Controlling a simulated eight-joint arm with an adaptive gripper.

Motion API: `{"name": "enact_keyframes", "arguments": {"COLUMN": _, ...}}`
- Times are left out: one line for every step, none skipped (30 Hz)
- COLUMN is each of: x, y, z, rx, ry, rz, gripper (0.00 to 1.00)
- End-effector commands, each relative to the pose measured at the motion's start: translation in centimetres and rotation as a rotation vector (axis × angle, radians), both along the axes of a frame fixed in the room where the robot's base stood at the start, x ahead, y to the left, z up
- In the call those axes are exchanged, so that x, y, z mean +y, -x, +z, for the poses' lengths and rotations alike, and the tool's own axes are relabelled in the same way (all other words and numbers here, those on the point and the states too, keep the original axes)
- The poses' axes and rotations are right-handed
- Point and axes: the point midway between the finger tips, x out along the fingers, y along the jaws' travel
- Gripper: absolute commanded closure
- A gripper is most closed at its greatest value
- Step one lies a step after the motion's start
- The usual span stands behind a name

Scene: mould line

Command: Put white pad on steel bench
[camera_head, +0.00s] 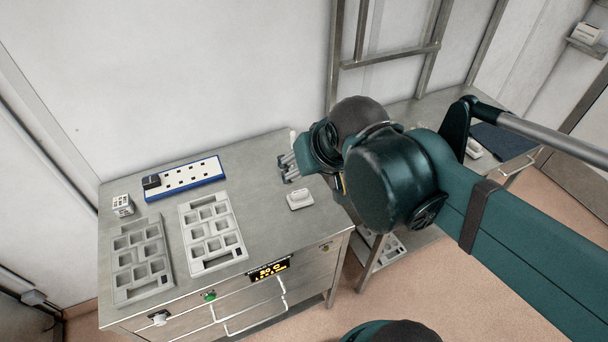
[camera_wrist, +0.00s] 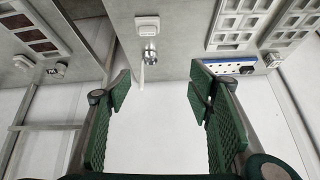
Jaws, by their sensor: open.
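A small white pad-like block (camera_head: 299,199) lies on the grey steel top of the cabinet bench (camera_head: 262,222), near its right edge. It also shows in the wrist view (camera_wrist: 147,24), beyond the fingertips. My gripper (camera_head: 287,169) is above the back right part of this top, just behind the block. In the wrist view my gripper (camera_wrist: 160,88) has its green fingers wide apart with nothing between them. A second white block (camera_head: 473,150) lies on another steel bench (camera_head: 430,112) to the right, partly hidden by my arm. I cannot tell which block is the task's pad.
Two grey compartment trays (camera_head: 140,262) (camera_head: 212,233), a blue-edged power strip (camera_head: 186,178) and a small white cube (camera_head: 122,205) occupy the left. A round metal piece (camera_wrist: 150,54) and a thin white rod (camera_wrist: 141,72) are near the block. A dark mat (camera_head: 503,140) lies on the right bench.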

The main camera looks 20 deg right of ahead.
Motion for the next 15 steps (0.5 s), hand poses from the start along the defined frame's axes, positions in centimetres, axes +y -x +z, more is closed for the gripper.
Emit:
{"name": "enact_keyframes", "arguments": {"x": 0.4, "y": 0.6, "z": -0.4, "rx": -0.005, "ry": 0.011, "rz": 0.025, "gripper": 0.48}}
{"name": "enact_keyframes", "arguments": {"x": 0.6, "y": 0.8, "z": -0.6, "rx": -0.008, "ry": 0.018, "rz": 0.04, "gripper": 0.48}}
{"name": "enact_keyframes", "arguments": {"x": 0.8, "y": 1.1, "z": -0.8, "rx": -0.012, "ry": 0.026, "rz": 0.055, "gripper": 0.48}}
{"name": "enact_keyframes", "arguments": {"x": 0.9, "y": 1.3, "z": -0.9, "rx": -0.014, "ry": 0.032, "rz": 0.065, "gripper": 0.48}}
{"name": "enact_keyframes", "arguments": {"x": 1.0, "y": 1.5, "z": -1.0, "rx": -0.016, "ry": 0.036, "rz": 0.074, "gripper": 0.48}}
{"name": "enact_keyframes", "arguments": {"x": 1.1, "y": 1.6, "z": -1.2, "rx": -0.018, "ry": 0.041, "rz": 0.083, "gripper": 0.48}}
{"name": "enact_keyframes", "arguments": {"x": 1.1, "y": 1.7, "z": -1.2, "rx": -0.019, "ry": 0.043, "rz": 0.087, "gripper": 0.48}}
{"name": "enact_keyframes", "arguments": {"x": 1.2, "y": 1.7, "z": -1.2, "rx": -0.02, "ry": 0.045, "rz": 0.091, "gripper": 0.48}}
{"name": "enact_keyframes", "arguments": {"x": 1.2, "y": 1.8, "z": -1.3, "rx": -0.021, "ry": 0.047, "rz": 0.094, "gripper": 0.48}}
{"name": "enact_keyframes", "arguments": {"x": 1.2, "y": 1.8, "z": -1.3, "rx": -0.021, "ry": 0.048, "rz": 0.096, "gripper": 0.48}}
{"name": "enact_keyframes", "arguments": {"x": 1.2, "y": 1.8, "z": -1.3, "rx": -0.021, "ry": 0.048, "rz": 0.097, "gripper": 0.48}}
{"name": "enact_keyframes", "arguments": {"x": 1.2, "y": 1.8, "z": -1.3, "rx": -0.021, "ry": 0.048, "rz": 0.097, "gripper": 0.48}}
{"name": "enact_keyframes", "arguments": {"x": 1.2, "y": 1.8, "z": -1.3, "rx": -0.021, "ry": 0.048, "rz": 0.097, "gripper": 0.48}}
{"name": "enact_keyframes", "arguments": {"x": 1.2, "y": 1.8, "z": -1.3, "rx": -0.021, "ry": 0.048, "rz": 0.097, "gripper": 0.48}}
{"name": "enact_keyframes", "arguments": {"x": 1.2, "y": 1.8, "z": -1.3, "rx": -0.021, "ry": 0.048, "rz": 0.096, "gripper": 0.48}}
